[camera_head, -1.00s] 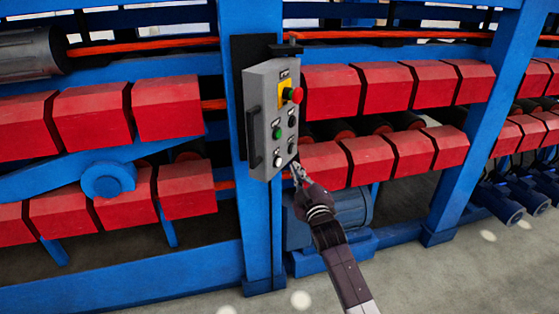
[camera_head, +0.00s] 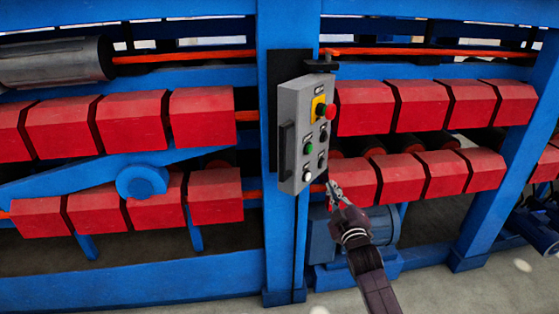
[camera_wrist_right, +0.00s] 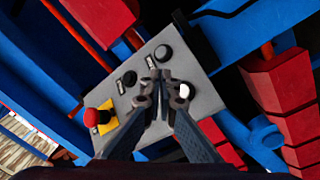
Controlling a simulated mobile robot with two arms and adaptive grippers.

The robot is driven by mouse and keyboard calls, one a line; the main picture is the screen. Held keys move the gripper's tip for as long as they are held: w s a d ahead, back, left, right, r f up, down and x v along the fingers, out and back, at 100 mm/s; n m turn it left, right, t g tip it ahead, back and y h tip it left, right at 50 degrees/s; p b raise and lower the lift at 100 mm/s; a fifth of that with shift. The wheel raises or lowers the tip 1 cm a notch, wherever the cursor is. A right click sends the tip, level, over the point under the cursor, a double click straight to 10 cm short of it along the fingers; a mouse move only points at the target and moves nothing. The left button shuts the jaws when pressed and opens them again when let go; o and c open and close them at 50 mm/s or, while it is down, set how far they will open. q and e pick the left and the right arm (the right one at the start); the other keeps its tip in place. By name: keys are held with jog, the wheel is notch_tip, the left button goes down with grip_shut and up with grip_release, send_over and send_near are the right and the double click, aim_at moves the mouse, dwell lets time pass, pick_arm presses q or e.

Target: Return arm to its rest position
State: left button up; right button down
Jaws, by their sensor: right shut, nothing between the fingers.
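My right gripper (camera_head: 333,188) is in front of the lower right of the grey control box (camera_head: 288,146). It is shut and empty, with its fingers together. The right wrist view shows the fingers (camera_wrist_right: 160,88) over the box face (camera_wrist_right: 196,66), hiding part of it; I cannot tell the gap to the box. The box carries a red mushroom button (camera_head: 331,111) on a yellow plate (camera_head: 315,106), a green button (camera_head: 308,149), a white button (camera_head: 306,174) and black knobs (camera_head: 323,135). My left gripper is not in view.
The box is fixed to a blue upright post (camera_head: 277,225) of the machine frame. Rows of red blocks (camera_head: 203,117) line both sides. A blue motor (camera_head: 383,225) sits low behind my right arm. Grey floor (camera_head: 425,272) is open at the lower right.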

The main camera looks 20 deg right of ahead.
jog(key=s+a+f+m+g+y+b, duration=0.1)
jog(key=s+a+f+g, duration=0.3)
jog(key=f, duration=1)
jog(key=s+a+f+g+y+b, duration=0.1)
jog(key=s+a+f, duration=0.35)
jog(key=f, duration=0.95)
jog(key=s+a+f+m+g+y, duration=0.1)
jog(key=s+a+f+g, duration=0.15)
jog(key=s+f, duration=0.8)
jog(key=s+a+f+g+b, duration=0.1)
jog(key=s+a+f+g, duration=0.2)
jog(key=s+f, duration=0.6)
jog(key=s+a+f+m+g+y, duration=0.1)
jog(key=s+a+f+g, duration=0.1)
jog(key=s+f, duration=0.7)
jog(key=s+a+f+m+g+b, duration=0.1)
jog(key=s+a+f+g, duration=0.2)
jog(key=s+f, duration=0.6)
jog(key=s+g, duration=0.1)
jog(key=s, duration=1.1)
jog(key=shift+s+a+f+g+y+b, duration=0.3)
jog(key=shift+s+a+g+y, duration=0.05)
jog(key=shift+y, duration=0.05)
